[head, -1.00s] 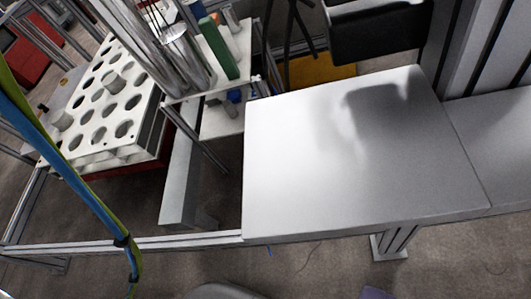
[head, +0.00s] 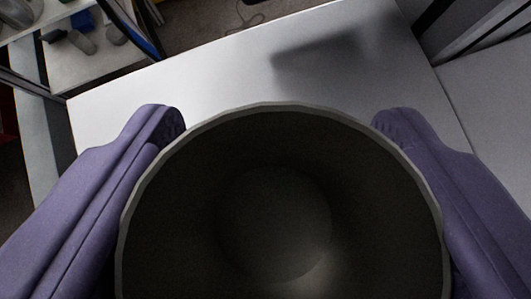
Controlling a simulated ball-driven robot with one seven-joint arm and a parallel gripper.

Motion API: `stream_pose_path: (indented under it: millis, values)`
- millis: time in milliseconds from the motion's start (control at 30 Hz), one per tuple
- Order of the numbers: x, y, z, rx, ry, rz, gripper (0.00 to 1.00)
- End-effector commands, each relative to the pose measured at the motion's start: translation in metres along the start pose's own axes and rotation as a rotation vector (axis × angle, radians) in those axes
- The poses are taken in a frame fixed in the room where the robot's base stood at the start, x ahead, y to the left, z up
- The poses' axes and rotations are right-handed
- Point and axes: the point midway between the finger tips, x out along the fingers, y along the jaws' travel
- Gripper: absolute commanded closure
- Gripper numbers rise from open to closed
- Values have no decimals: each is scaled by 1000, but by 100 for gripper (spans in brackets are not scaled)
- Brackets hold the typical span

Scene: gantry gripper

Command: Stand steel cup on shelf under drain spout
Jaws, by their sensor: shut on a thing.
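The steel cup (head: 276,215) fills the lower middle of the view, its open mouth toward the camera, so I look into a dark, empty inside. My gripper (head: 281,122) has a purple finger on each side of the cup and is shut on it. A pale flat surface (head: 165,88), which looks like the shelf, lies beyond and beneath the cup. The cup hides much of it, and I cannot tell whether the cup touches it. I cannot make out the drain spout; a dark, blurred shadow falls on the far part of the surface.
Several small items, including a dark grey one (head: 82,43), lie on a lower white ledge (head: 105,66) at the upper left. Dark frame parts stand at the upper right. Another pale panel (head: 497,95) adjoins on the right. The surface's visible far part is bare.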

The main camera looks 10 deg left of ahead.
Motion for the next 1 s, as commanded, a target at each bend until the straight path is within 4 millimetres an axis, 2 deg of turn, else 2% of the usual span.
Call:
stream_pose_path:
  millis: [300,333,400,433,767,867,1000]
  values:
    - [2,0,2,-1,1,0,65]
    - [1,0,1,-1,1,0,26]
    - [1,0,1,-1,0,0,10]
    - [1,0,1,-1,0,0,8]
    - [-2,0,-2,-1,1,0,8]
    - [-16,0,-3,-1,0,0,8]
    - [-48,1,-4,1,0,3,8]
